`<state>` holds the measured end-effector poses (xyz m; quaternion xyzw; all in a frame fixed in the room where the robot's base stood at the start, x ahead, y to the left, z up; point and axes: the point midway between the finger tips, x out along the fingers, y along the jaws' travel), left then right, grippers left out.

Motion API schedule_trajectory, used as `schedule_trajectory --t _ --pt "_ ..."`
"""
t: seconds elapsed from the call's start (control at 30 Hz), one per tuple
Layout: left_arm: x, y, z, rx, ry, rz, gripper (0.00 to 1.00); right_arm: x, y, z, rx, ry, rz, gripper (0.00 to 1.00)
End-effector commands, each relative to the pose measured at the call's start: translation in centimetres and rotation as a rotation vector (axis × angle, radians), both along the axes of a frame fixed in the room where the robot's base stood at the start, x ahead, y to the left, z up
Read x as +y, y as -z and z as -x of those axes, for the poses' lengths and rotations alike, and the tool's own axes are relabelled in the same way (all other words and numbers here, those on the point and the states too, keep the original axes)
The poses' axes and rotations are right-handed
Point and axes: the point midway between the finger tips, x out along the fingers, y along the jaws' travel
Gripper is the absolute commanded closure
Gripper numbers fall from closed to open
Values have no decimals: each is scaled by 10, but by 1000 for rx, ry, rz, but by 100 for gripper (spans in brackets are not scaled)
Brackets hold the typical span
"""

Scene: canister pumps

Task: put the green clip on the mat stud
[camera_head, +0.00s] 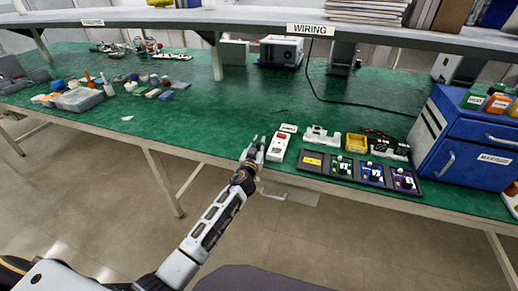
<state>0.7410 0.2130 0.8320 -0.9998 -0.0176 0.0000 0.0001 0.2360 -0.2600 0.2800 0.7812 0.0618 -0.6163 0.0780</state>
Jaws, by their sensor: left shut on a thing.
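My left gripper (253,149) is at the front edge of the green bench, just left of a white box with a red button (278,147). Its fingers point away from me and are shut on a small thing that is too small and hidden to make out. I cannot pick out the green clip for certain. The green mat (205,108) covers the bench top, but its stud is too small to tell or is hidden. My right gripper is not in view.
A row of dark panels with coloured parts (360,172) lies right of the gripper. Behind it are a white fixture (320,135) and a yellow bin (356,143). A blue drawer cabinet (465,145) stands at right. Loose parts lie at left. The mat's middle is mostly clear.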

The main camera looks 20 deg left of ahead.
Motion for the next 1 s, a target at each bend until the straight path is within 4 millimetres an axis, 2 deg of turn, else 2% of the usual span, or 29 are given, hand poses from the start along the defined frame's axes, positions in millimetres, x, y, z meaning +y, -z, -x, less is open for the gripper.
schedule_trajectory --t 0.27,0.47,1.0 --pt "0 -4 0 -1 0 0 100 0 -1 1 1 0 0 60" --pt "0 -18 0 -1 -1 1 100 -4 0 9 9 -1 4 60" --pt "0 -86 0 -2 0 0 100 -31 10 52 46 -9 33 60"
